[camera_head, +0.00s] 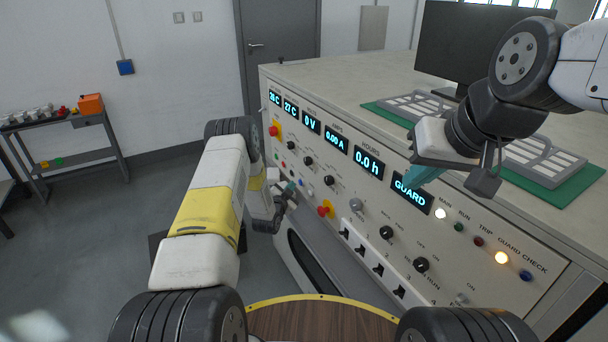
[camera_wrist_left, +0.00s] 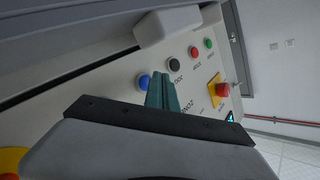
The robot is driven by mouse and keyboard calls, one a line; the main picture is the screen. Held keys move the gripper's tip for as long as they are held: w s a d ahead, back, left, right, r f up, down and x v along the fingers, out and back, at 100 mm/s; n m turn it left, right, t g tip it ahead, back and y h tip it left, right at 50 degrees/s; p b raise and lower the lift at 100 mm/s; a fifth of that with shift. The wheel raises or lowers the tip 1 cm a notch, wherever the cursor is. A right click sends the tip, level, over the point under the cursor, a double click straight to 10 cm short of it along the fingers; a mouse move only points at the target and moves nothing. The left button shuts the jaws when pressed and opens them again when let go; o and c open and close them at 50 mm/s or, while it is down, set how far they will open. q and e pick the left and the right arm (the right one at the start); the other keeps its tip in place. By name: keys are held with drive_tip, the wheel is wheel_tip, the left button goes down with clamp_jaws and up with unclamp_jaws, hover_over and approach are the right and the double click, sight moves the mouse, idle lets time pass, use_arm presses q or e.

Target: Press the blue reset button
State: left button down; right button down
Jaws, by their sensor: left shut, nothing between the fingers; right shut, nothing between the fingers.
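A blue button (camera_wrist_left: 144,82) shows in the left wrist view at the end of a row of small round buttons on the slanted panel. In the head view it is a small spot (camera_head: 301,183) close to my left gripper (camera_head: 289,188). My left gripper is shut and empty. Its teal fingertips (camera_wrist_left: 161,78) appear between the blue button and a black button (camera_wrist_left: 174,64); whether they touch the panel I cannot tell. My right gripper (camera_head: 420,175) is shut and empty in front of the GUARD display. A second blue button (camera_head: 526,275) sits at the panel's far right.
Red and green buttons (camera_wrist_left: 209,43) continue the row. A red knob on a yellow plate (camera_wrist_left: 222,89) is nearby. The console face (camera_head: 335,175) carries several knobs, switches and lit displays. A monitor (camera_head: 465,45) and trays on green mats stand on top.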

use_arm(q)
drive_tip(key=shift+d, duration=0.1)
idle(0.3)
drive_tip(key=shift+w+d, duration=0.25)
drive_tip(key=shift+d, duration=0.05)
drive_tip(key=shift+w+d, duration=0.25)
drive_tip(key=shift+d, duration=0.05)
idle(0.9)
drive_tip(key=shift+s+a, duration=0.5)
drive_tip(key=shift+a, duration=0.15)
drive_tip(key=s+a, duration=0.2)
drive_tip(key=a, duration=0.2)
drive_tip(key=shift+s+a, duration=0.1)
drive_tip(key=shift+s, duration=0.3)
drive_tip(key=shift+r, duration=0.1)
idle(0.4)
